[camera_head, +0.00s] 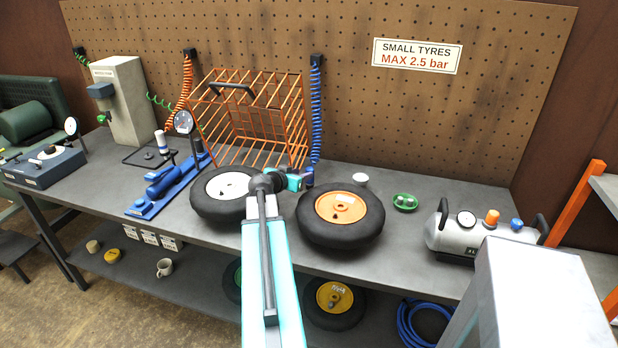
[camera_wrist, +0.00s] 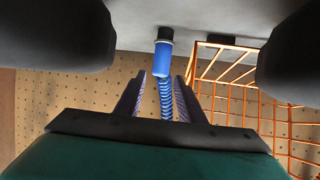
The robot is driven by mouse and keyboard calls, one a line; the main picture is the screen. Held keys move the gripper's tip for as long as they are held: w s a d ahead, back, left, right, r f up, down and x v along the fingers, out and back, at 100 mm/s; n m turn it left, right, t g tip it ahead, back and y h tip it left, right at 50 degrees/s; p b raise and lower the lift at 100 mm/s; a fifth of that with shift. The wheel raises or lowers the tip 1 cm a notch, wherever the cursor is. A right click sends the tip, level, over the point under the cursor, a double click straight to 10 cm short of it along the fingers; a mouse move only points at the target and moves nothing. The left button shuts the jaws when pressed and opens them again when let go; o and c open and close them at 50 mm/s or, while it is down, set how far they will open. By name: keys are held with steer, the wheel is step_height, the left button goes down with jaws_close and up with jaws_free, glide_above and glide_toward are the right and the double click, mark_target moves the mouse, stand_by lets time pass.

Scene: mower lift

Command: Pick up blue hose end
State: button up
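In the wrist view the smooth blue hose end (camera_wrist: 163,58) has a dark tip against the grey bench top. My gripper (camera_wrist: 163,77) is open there, one finger on each side of the hose line, with gaps on both sides. The coils show between the fingers. I cannot tell how deep the hose lies between them.
A white-hubbed tyre (camera_head: 214,207) and an orange-hubbed tyre (camera_head: 359,225) flank my arm. The orange wire cage (camera_head: 290,150) stands behind. An orange hose (camera_head: 186,85) hangs further left. A green dish (camera_head: 405,203) and a silver air tank (camera_head: 478,236) stand right.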

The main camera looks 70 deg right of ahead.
steer(key=shift+p+x, duration=1.2)
steer(key=shift+x, duration=1.35)
jaws_close()
steer(key=shift+r, duration=0.15)
steer(key=shift+r+b, duration=0.75)
steer(key=shift+r, duration=0.75)
steer(key=b, duration=0.5)
glide_toward(308, 171)
steer(key=a, duration=0.3)
steer(key=shift+w+a+f, duration=0.25)
steer(key=shift+w+a, duration=0.1)
steer(key=shift+w, duration=0.05)
